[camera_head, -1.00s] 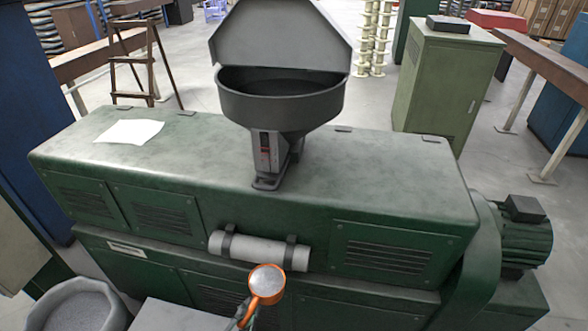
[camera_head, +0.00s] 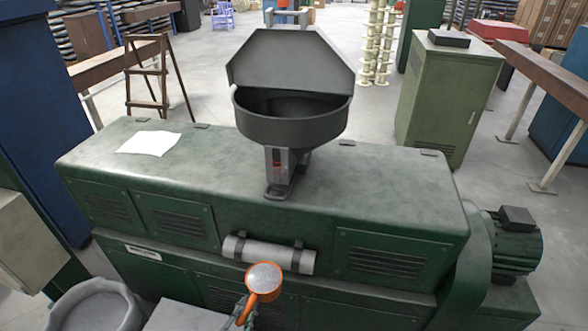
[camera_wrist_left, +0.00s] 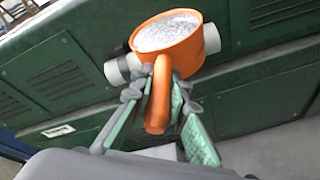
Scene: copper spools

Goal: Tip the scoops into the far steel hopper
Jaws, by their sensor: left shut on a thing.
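The steel hopper (camera_head: 292,122) is a dark grey round bowl with a raised lid, standing on top of the green machine. An orange scoop (camera_head: 264,279) filled with pale grey granules is held in front of the machine, below and short of the hopper. The scoop also shows in the left wrist view (camera_wrist_left: 172,42), upright, its handle towards me. My left gripper (camera_head: 246,306) is shut on the scoop's handle; its fingers flank the handle in the left wrist view (camera_wrist_left: 157,95). My right gripper is not in view.
The green machine (camera_head: 390,190) fills the middle, with a white cylinder (camera_head: 268,254) on its front and a paper sheet (camera_head: 150,143) on top. A grey tub (camera_head: 97,309) sits at the lower left. A motor (camera_head: 512,245) juts out at right.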

